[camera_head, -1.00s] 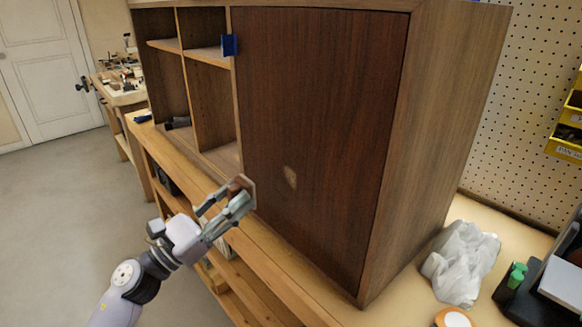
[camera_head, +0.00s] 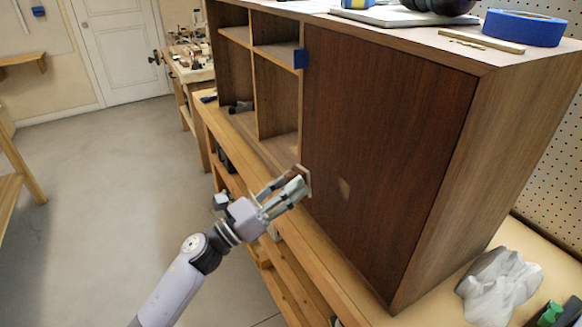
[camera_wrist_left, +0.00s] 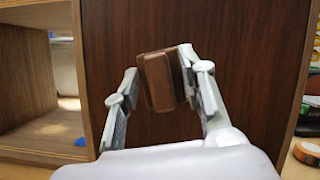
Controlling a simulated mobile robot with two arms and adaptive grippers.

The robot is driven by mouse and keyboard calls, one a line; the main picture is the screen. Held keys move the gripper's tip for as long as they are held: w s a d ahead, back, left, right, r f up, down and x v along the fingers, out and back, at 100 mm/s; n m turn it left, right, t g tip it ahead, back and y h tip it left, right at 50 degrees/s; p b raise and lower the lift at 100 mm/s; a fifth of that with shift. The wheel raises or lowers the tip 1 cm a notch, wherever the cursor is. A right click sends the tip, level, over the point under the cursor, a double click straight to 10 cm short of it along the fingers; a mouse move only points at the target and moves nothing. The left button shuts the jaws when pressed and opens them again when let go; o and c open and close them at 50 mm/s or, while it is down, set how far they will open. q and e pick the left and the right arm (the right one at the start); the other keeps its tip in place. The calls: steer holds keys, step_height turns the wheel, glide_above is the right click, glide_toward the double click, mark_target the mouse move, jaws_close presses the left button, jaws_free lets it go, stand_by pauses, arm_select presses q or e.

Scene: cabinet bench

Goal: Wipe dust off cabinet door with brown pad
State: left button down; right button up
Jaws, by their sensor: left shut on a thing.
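The cabinet door (camera_head: 390,120) is dark brown wood and is closed. My left gripper (camera_head: 290,185) is shut on the brown pad (camera_wrist_left: 160,80), in front of the door's lower left edge and left of the dust patch in the head view. The pad is tilted a little between the fingers in the left wrist view, with the door behind it. I cannot tell whether the pad touches the door. The dust patch does not show in the wrist view. My right gripper is not in view.
Blue tape (camera_head: 523,28) lies on the cabinet top. A crumpled white bag (camera_head: 498,285) lies on the bench at right. The floor at left is clear.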

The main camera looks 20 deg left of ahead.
arm_select(q)
steer(key=n+y+p, duration=0.1)
steer(key=n+p, duration=0.1)
steer(key=f+n+y+p, duration=0.1)
steer(key=n+p, duration=0.1)
steer(key=f+n+t+y+p, duration=0.1)
steer(key=n+p, duration=0.2)
steer(key=shift+s+d+f, duration=0.1)
steer(key=shift+d, duration=0.2)
steer(key=shift+s+d+f+n+y+p, duration=0.1)
steer(key=shift+s+f+n+y+p, duration=0.05)
steer(key=shift+f+n+y+p, duration=0.2)
steer(key=w+d, duration=0.4)
steer(key=shift+w+f+n, duration=0.3)
steer(key=shift+f+n, duration=0.15)
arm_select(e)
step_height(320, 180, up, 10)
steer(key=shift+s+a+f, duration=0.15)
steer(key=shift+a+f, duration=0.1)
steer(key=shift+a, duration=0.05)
arm_select(q)
steer(key=shift+w+d+y+b, duration=0.15)
steer(key=shift+w+y+b, duration=0.1)
steer(key=shift+b, duration=0.05)
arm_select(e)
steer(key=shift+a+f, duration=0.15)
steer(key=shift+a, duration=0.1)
